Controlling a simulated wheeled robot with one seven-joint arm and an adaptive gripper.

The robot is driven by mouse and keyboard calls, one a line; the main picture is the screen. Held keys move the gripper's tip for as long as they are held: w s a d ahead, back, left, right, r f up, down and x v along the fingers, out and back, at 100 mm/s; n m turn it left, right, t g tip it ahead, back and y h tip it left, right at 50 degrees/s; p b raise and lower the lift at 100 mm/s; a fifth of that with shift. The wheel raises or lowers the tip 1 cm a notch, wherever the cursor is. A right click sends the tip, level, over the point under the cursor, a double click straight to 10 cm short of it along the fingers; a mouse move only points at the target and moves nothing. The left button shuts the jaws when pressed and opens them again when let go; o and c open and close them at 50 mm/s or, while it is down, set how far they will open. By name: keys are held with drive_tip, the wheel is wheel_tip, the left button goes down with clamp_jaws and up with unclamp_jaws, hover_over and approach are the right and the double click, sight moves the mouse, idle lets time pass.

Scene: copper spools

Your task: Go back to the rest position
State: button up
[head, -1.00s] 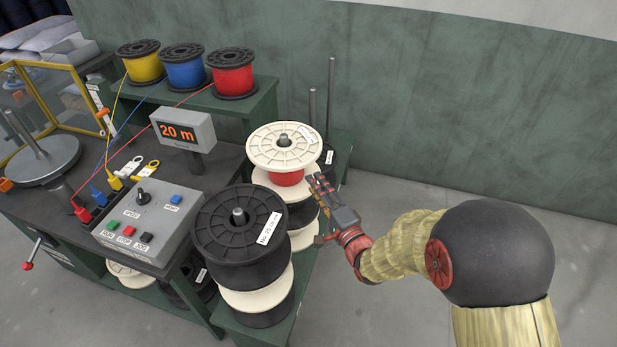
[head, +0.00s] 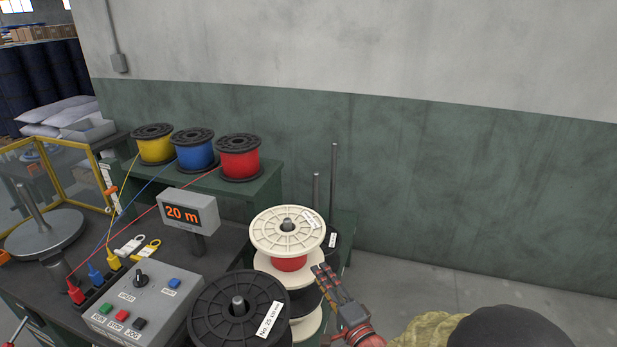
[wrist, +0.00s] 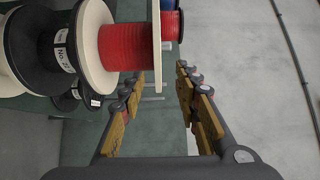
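My gripper (head: 328,279) is beside the right side of a spool stack in the head view. In the wrist view my gripper (wrist: 160,95) has its two fingers well apart, with nothing held between them. The top spool (head: 288,232) of that stack has cream flanges and red wire. It also shows in the wrist view (wrist: 125,45), left of and beyond the fingers. Dark and cream spools sit under it, partly hidden. My arm runs off the lower right of the head view.
A black spool (head: 240,312) tops the nearer stack. A control box (head: 143,305), a 20 m display (head: 187,213) and yellow, blue and red spools are at left. Clear floor (head: 480,285) lies at right by the wall.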

drive_tip(key=s+d+f+n+g+h, duration=0.2)
drive_tip(key=f+n+g, duration=0.1)
drive_tip(key=f, duration=0.3)
drive_tip(key=s+d+f+n+g+h, duration=0.1)
drive_tip(key=d+f+n+g+h, duration=0.15)
drive_tip(key=f, duration=0.45)
drive_tip(key=s+d+n+g+h, duration=0.2)
drive_tip(key=s+d+n+g, duration=0.1)
drive_tip(key=s+d, duration=0.25)
drive_tip(key=s+d+r+n+g+h+p, duration=0.1)
drive_tip(key=s+d+r+n+g+p, duration=0.15)
drive_tip(key=s+r, duration=0.65)
drive_tip(key=s+d+r+n+g+p, duration=0.1)
drive_tip(key=s+r+n+g+p, duration=0.15)
drive_tip(key=s+r, duration=0.7)
wheel_tip(320, 180, up, 14)
drive_tip(key=s+t+p, duration=0.2)
drive_tip(key=shift+s+r+m+t, duration=0.25)
drive_tip(key=shift+s+m+t, duration=0.05)
drive_tip(key=shift+m+t, duration=0.05)
drive_tip(key=shift+a, duration=0.1)
